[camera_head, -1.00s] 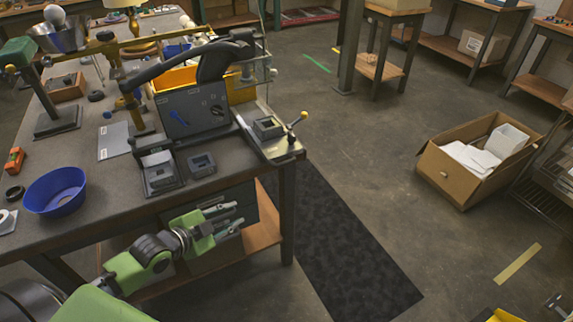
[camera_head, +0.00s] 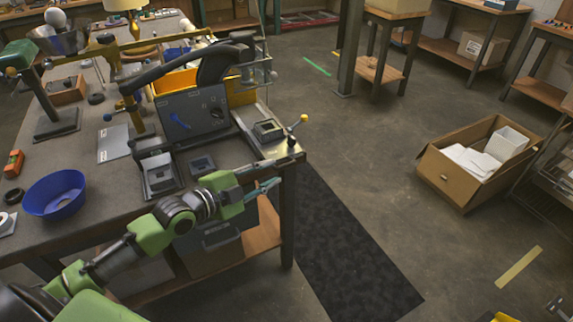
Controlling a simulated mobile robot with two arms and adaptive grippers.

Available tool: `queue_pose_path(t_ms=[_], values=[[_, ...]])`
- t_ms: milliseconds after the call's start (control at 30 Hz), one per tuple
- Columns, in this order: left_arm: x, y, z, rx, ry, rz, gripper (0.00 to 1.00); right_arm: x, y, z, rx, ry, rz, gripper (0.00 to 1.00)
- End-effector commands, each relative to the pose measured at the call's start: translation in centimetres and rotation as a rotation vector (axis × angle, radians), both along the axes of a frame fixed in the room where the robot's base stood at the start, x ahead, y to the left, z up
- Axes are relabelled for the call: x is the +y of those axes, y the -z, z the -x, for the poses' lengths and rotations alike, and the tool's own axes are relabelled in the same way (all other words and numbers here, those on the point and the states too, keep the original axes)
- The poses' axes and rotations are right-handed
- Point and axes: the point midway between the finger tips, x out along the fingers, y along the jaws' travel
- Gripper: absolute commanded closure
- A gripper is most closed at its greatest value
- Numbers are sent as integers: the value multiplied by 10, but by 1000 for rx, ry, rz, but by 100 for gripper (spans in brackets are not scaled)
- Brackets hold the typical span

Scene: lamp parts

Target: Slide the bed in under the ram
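The press (camera_head: 193,112) stands on the workbench, a dark panelled body with a long black arm over it; I cannot make out the ram. The bed (camera_head: 283,149) is a pale plate reaching out to the right of the press, near the bench's right edge. A grey block with a square recess (camera_head: 268,130) sits on it, and a yellow ball-ended lever (camera_head: 303,119) stands at its right. My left gripper (camera_head: 270,186) is just off the bench's front edge, below and in front of the bed, apart from it. Its fingers look parted and empty. My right gripper is not in view.
Two grey blocks (camera_head: 160,174) (camera_head: 202,164) stand on the bench before the press. A blue bowl (camera_head: 54,194) sits at its left front. A brass beam (camera_head: 134,52) crosses behind. The floor right of the bench, with a dark mat (camera_head: 345,245), is clear up to an open carton (camera_head: 440,176).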

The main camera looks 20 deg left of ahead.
Motion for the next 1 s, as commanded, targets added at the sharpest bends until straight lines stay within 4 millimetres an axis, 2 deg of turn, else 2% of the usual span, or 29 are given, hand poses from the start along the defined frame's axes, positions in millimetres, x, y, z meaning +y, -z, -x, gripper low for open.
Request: queue_pose_path(t_ms=[200, 400, 600, 833, 867, 933, 967, 1000], values=[[-13, 6, -33, -2, -1, 4, 74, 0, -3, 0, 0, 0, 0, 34], [-22, 12, -54, -1, -1, 3, 74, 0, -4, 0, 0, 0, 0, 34], [-26, 15, -62, 0, 1, 0, 74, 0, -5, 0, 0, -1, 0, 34], [-26, 15, -63, 0, 1, 0, 74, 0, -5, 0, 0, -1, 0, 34], [-26, 15, -63, 0, 1, 0, 77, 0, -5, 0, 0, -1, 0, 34], [-26, 15, -63, 0, 1, 0, 95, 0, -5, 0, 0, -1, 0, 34], [-26, 15, -63, 0, 1, 0, 100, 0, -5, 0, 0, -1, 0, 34], [-27, 15, -62, 0, 1, 0, 100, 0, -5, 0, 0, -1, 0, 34]])
